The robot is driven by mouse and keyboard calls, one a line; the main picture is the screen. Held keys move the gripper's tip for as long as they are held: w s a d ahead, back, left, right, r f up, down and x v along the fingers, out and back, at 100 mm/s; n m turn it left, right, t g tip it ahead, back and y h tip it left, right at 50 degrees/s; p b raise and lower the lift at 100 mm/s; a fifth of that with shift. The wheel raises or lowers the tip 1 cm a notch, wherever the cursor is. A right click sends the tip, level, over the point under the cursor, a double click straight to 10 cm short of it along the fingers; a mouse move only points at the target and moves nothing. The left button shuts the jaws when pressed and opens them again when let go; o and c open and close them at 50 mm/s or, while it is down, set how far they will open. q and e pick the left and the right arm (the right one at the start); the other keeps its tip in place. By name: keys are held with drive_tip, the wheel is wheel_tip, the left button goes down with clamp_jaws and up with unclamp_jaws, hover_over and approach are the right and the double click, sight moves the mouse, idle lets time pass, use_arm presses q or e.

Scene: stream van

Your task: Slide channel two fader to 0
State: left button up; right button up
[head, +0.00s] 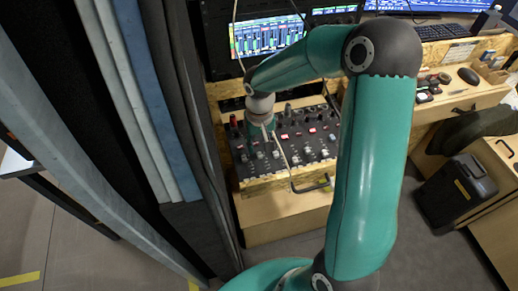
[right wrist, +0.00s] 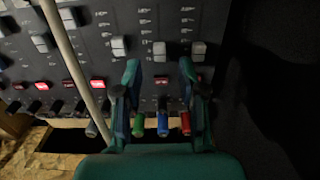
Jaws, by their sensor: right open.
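The mixer panel (head: 313,146) is dark, with rows of knobs, lit red buttons and pale fader caps. My right gripper (head: 266,135) is over its left part, and my arm partly hides the panel behind it. In the right wrist view the open fingers (right wrist: 160,72) straddle one column of the panel. A pale fader cap (right wrist: 160,51), second from the panel's right edge there, lies just beyond and between the fingertips, apart from both. Another cap (right wrist: 198,48) is to its right and one (right wrist: 118,46) to its left. Channel numbers cannot be read. My left gripper is not in view.
Blue, green and red knobs (right wrist: 163,124) lie between and below the fingers. A thin pale cable or rod (right wrist: 70,60) crosses the panel beside them. A screen (head: 268,36) stands behind the panel. Grey and blue panels (head: 150,100) rise close on the left.

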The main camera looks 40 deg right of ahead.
sight(259, 154)
wheel_tip(259, 154, up, 8)
drive_tip(key=shift+r, duration=0.25)
idle(0.5)
